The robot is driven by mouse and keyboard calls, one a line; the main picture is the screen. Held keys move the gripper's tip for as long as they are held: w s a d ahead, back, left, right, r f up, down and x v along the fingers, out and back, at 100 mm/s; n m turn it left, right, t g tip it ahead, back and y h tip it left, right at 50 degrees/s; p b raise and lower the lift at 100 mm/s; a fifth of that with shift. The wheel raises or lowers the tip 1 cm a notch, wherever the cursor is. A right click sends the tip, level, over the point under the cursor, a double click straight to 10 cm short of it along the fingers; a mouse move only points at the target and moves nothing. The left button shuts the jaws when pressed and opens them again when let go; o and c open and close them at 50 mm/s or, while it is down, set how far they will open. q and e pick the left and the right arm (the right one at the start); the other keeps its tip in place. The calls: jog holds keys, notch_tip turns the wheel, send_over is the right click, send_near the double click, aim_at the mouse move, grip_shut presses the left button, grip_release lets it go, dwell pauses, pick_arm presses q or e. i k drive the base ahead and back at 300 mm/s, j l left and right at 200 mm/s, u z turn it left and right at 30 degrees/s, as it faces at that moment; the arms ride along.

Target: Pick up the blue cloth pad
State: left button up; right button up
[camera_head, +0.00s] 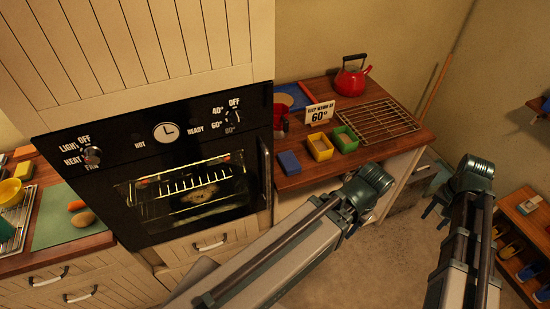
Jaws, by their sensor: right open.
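Neither arm touches the pad.
A yellow box (320,147) and a green box (345,139) stand right of the pad. Behind are a sign (320,114), a red kettle (351,80) and a wire rack (378,120). The oven (200,236) has a protruding handle. A shoe shelf is at right.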

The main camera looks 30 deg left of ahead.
aim_at(289, 163)
jog(key=i+l+u, duration=0.1)
jog(key=u, duration=0.35)
jog(key=i+l+u, duration=0.15)
jog(key=u, duration=0.25)
jog(key=i+l+u, duration=0.15)
jog(key=u, duration=0.3)
jog(key=i+l+u, duration=0.15)
jog(key=l+u, duration=0.85)
jog(key=i+j, duration=0.05)
jog(key=j, duration=0.05)
